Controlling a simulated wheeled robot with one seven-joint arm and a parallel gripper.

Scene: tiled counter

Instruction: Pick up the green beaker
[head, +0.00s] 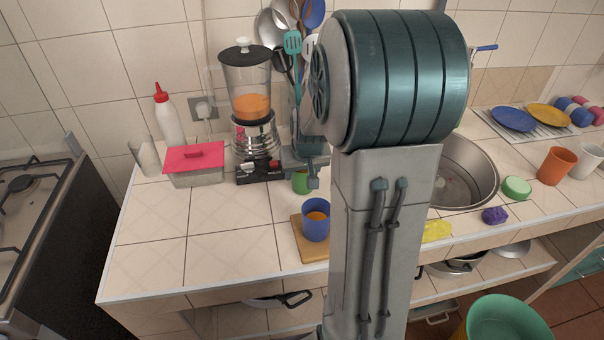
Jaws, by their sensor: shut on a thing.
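The green beaker (301,183) is on the tiled counter, just right of the blender's base and behind the blue cup. Only part of it shows, as my gripper covers its upper and right side. My gripper (306,178) points down at the beaker and is shut on it. My large arm link hides much of the middle of the view. I cannot tell whether the beaker touches the counter.
A blender (253,145) stands close left of the beaker. A blue cup (316,229) stands on a wooden board (309,251) in front. A red-lidded box (196,178) is further left. The front left counter is clear. The sink (468,177) lies right.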

